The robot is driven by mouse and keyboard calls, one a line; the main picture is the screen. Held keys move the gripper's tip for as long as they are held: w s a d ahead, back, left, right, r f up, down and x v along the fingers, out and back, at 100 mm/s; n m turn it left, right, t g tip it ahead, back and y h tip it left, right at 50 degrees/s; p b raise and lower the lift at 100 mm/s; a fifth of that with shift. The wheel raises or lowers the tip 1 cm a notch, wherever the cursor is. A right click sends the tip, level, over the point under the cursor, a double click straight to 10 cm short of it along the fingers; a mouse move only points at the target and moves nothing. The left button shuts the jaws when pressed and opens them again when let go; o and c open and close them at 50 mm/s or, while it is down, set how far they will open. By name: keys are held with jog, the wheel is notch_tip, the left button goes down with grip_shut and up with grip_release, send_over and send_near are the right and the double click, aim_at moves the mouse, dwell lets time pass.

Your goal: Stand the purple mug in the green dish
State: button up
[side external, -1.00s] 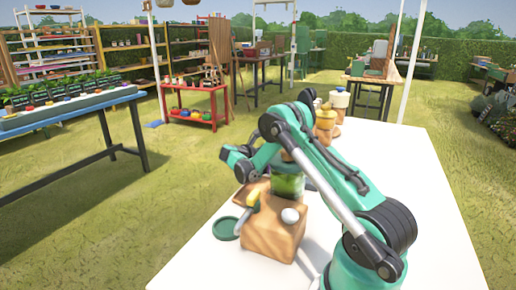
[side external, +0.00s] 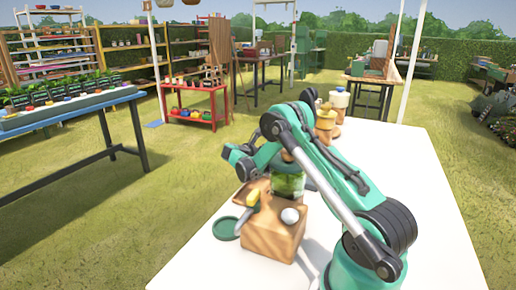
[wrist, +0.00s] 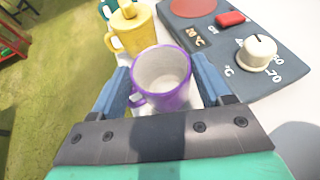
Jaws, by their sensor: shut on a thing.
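The purple mug (wrist: 175,98) is upright in the wrist view, with its pale, empty inside facing the camera and its handle at the left. My gripper (wrist: 160,70) has one blue-grey finger on each side of the mug and is shut on it. In the side view the mug and fingers are hidden behind my arm and other things. The green dish (side external: 226,229) lies flat at the table's left edge in the side view, beside a wooden block. Nothing shows in the dish. It is not seen in the wrist view.
The wooden block (side external: 272,235) and a green jar (side external: 288,184) stand near the dish. In the wrist view a yellow lidded mug (wrist: 133,27) is just beyond the purple mug, and a grey device with a dial (wrist: 256,52) is at the right. The table's right half (side external: 405,165) is clear.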

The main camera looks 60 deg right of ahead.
aim_at(268, 172)
notch_tip(268, 172, up, 18)
jog(key=shift+r, duration=0.5)
jog(key=w+a+r+n+t, duration=0.1)
jog(key=w+a+n+t, duration=0.25)
jog(key=a, duration=0.25)
jog(key=w+a+r+n+t+y, duration=0.1)
jog(key=w+a+n+t, duration=0.25)
jog(key=a, duration=0.35)
jog(key=w+a+r+n+t, duration=0.2)
jog(key=a+n+t, duration=0.15)
jog(key=a, duration=0.25)
jog(key=s+a+n+t+y, duration=0.2)
jog(key=a+n+t+y, duration=0.5)
jog(key=a, duration=1.1)
jog(key=shift+s+d+f+m+g+h, duration=1.45)
jog(key=shift+f+m+g, duration=0.95)
jog(key=shift+f, duration=1.25)
jog(key=shift+s+d+f+m+g+h, duration=1.35)
jog(key=shift+f+m+g, duration=1)
jog(key=shift+f, duration=1.25)
jog(key=shift+s+d+f+m+g+h, duration=1.45)
jog(key=shift+f+m+g, duration=0.9)
jog(key=shift+f, duration=1.3)
